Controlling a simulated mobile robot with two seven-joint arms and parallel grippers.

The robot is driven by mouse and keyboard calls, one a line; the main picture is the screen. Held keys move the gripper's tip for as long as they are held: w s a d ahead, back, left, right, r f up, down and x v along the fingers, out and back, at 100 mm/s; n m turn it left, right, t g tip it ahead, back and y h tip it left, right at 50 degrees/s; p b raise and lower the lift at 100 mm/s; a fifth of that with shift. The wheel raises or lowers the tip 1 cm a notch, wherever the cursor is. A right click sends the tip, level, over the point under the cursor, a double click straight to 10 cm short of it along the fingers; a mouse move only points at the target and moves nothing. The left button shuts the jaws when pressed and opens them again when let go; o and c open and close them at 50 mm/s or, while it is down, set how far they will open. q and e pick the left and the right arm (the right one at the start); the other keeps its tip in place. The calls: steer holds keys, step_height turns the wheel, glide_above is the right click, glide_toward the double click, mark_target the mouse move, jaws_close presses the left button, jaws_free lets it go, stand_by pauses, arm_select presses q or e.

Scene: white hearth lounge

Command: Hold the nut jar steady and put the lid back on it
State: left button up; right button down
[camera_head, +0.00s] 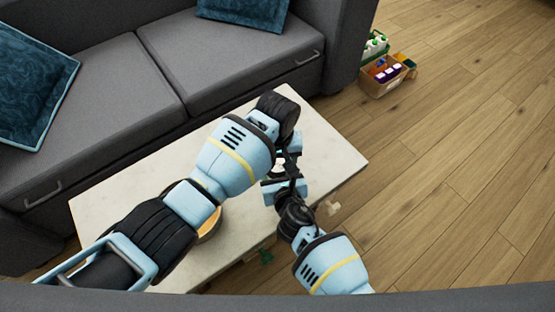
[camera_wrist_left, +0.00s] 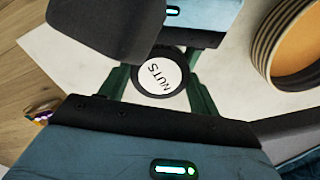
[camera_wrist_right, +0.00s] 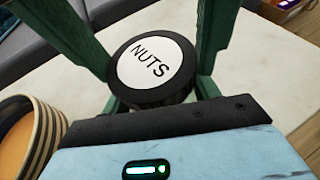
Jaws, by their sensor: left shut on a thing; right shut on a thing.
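The round black lid with a white NUTS label (camera_wrist_right: 155,62) lies face up in the right wrist view, and also shows in the left wrist view (camera_wrist_left: 161,77). The green fingers of my left gripper (camera_wrist_left: 160,80) flank the lid, shut on it. My right gripper (camera_wrist_right: 160,95) is shut lower down, around the nut jar under the lid. The jar's body is mostly hidden by the lid and grippers, so I cannot tell whether the lid is seated. In the head view both grippers meet over the table's right part, around the pale lid top (camera_head: 279,168).
The pale stone table (camera_head: 120,205) carries a round striped bowl (camera_wrist_right: 38,140) close to the grippers, partly behind my left arm in the head view. A grey sofa (camera_head: 120,75) borders the table's far side. Boxes of small items (camera_head: 384,88) stand on the wooden floor, which is clear at right.

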arm_select(q)
steer(key=m, duration=0.4)
steer(key=o, duration=1.1)
steer(key=shift+d, duration=0.1)
steer(key=shift+r, duration=2.25)
steer(key=o, duration=0.3)
steer(key=shift+o, duration=0.2)
